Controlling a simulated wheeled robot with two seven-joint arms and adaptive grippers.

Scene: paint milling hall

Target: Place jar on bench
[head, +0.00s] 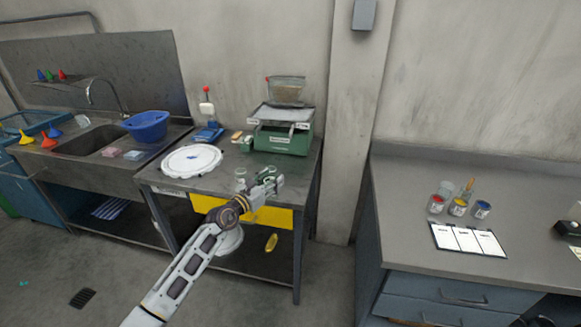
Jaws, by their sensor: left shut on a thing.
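I cannot tell whether that jar touches the bench. Small clear glassware (240,174) shows just left of the fingers. My right gripper is not in view.
The sink with a blue bowl (147,126) is at left. Paint jars (458,206) and sheets (468,239) lie on the right counter (405,195).

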